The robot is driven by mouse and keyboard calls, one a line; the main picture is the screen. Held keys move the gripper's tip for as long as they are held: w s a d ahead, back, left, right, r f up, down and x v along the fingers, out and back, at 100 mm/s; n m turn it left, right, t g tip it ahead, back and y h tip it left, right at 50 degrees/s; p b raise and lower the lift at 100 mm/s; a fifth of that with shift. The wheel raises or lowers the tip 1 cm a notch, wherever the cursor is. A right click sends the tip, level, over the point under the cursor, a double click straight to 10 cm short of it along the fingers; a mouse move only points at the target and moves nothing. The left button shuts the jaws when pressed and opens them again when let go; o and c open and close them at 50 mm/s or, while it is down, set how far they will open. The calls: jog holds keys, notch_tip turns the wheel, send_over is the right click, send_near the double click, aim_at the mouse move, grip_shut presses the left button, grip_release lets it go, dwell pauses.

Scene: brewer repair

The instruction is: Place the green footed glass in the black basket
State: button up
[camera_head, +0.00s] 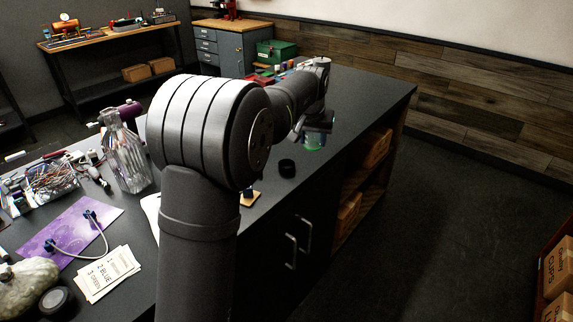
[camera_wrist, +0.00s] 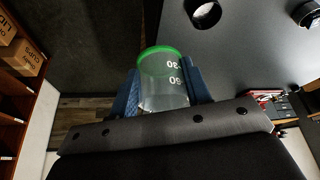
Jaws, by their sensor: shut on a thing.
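My gripper (camera_wrist: 163,88) is shut on a clear glass cylinder with a green rim and white number markings (camera_wrist: 160,72), which lies between its blue fingers in the wrist view. In the head view my gripper (camera_head: 318,122) is at the far part of the dark bench, and the green of the glass (camera_head: 314,141) shows just below it, close to the bench's right edge. The glass's foot is hidden in the wrist view. I cannot make out a black basket in either view.
A small black round piece (camera_head: 287,168) stands on the dark bench (camera_head: 365,95) near the glass; a black ring (camera_wrist: 205,14) shows in the wrist view. A clear flask (camera_head: 124,155) stands at left. A green box (camera_head: 276,52) is behind. Open floor lies right of the bench.

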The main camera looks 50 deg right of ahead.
jog(key=shift+s+d+f, duration=0.2)
jog(key=shift+s, duration=0.25)
jog(key=w+f, duration=1.1)
jog(key=shift+w+d, duration=0.1)
jog(key=shift+d, duration=0.05)
jog(key=o, duration=1)
jog(key=shift+o, duration=0.2)
jog(key=shift+r, duration=0.1)
jog(key=v, duration=1.2)
